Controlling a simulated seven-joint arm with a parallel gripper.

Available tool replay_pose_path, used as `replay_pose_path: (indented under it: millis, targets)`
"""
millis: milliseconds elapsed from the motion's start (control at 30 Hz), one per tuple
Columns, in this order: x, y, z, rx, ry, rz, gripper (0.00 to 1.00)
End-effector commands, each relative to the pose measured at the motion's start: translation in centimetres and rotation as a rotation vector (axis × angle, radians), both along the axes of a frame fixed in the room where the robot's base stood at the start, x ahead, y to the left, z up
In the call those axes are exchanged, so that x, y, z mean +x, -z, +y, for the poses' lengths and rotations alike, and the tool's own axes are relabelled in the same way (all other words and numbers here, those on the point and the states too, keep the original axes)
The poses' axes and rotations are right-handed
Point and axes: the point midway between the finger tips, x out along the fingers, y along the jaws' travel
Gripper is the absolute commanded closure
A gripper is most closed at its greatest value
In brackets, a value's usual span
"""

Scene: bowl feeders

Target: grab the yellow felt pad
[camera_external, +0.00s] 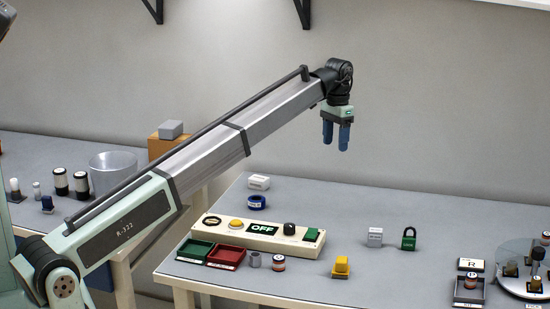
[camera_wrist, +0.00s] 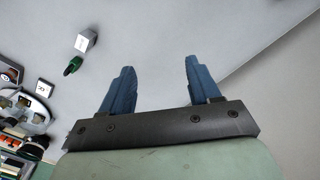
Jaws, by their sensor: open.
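My gripper (camera_external: 336,142) is high above the back of the right-hand table, pointing down, its two blue fingers apart with nothing between them. The wrist view also shows the open fingers (camera_wrist: 160,72) over grey surface. A small yellow block-like thing (camera_external: 342,266) stands near the front edge of that table, below and well in front of my gripper; it is too small to tell whether it is the felt pad. I cannot make out a yellow pad in the wrist view.
A control panel (camera_external: 263,234) with an OFF sign lies at the table's left. Green (camera_external: 195,250) and red (camera_external: 226,255) trays lie before it. A white block (camera_external: 375,237) and green padlock (camera_external: 408,239) stand right of centre. A round stand (camera_external: 515,262) is far right.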

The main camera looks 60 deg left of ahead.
Motion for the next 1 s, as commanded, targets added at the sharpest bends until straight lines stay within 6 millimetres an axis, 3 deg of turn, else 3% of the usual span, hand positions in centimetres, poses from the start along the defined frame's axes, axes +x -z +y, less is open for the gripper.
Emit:
replay_pose_path:
  millis: [33, 200, 400, 600, 767, 1000]
  targets:
    - [-0.3, 0.6, -3.5, 0.0, 0.035, 0.002, 0.38]
    - [-1.3, 1.9, -12.6, -0.001, 0.133, 0.006, 0.38]
    - [-3.5, 3.3, -20.5, -0.003, 0.276, 0.008, 0.38]
    - [-7.1, 4.9, -26.7, -0.008, 0.506, 0.008, 0.38]
    - [-9.6, 6.0, -28.5, -0.014, 0.708, 0.004, 0.38]
    - [-12.8, 7.0, -28.3, -0.021, 1.03, -0.005, 0.38]
